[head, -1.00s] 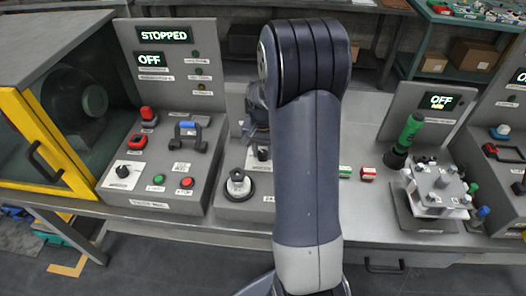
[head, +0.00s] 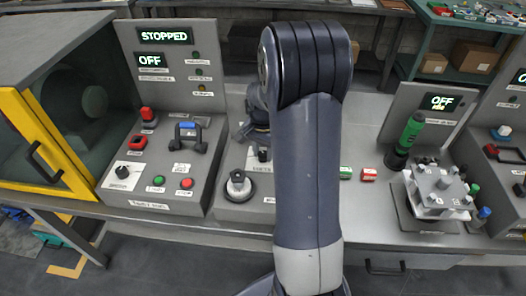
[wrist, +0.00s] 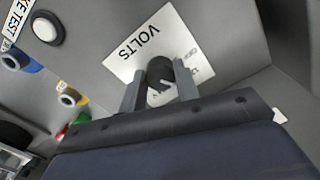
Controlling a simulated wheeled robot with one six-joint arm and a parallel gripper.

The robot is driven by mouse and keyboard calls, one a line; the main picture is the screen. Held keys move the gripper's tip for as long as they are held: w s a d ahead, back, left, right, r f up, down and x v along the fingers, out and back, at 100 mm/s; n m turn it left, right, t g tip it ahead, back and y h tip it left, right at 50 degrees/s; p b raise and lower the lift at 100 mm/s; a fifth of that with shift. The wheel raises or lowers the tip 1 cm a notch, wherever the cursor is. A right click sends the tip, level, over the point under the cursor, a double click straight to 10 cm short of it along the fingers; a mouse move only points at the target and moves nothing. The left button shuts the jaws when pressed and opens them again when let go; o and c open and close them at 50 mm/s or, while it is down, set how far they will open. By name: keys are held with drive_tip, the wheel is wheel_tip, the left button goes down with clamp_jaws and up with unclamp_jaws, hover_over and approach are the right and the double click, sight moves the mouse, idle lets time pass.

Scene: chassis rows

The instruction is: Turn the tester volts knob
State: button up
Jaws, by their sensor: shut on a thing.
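In the wrist view, the dark volts knob (wrist: 160,72) sits on a white label plate (wrist: 122,62) printed VOLTS, on a grey panel. My gripper (wrist: 159,82) has one finger on each side of the knob and is shut on it. The fingers and the knob's shadowed body hide part of the dial markings, and I cannot read the setting. In the head view my own arm covers the middle of the bench, and the volts knob and fingertips are hidden there.
In the wrist view, a white round button (wrist: 46,28) and blue and yellow sockets (wrist: 15,58) lie left of the knob. In the head view, a machine console (head: 150,204) stands left, and a green-handled tool (head: 410,132) and a fixture (head: 440,187) stand right.

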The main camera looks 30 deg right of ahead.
sight(263, 154)
drive_tip(key=o, duration=1)
drive_tip(key=shift+r, duration=0.1)
wheel_tip(263, 154, up, 11)
drive_tip(key=shift+f, duration=0.15)
wheel_tip(263, 154, down, 11)
drive_tip(key=shift+r, duration=0.1)
idle(0.3)
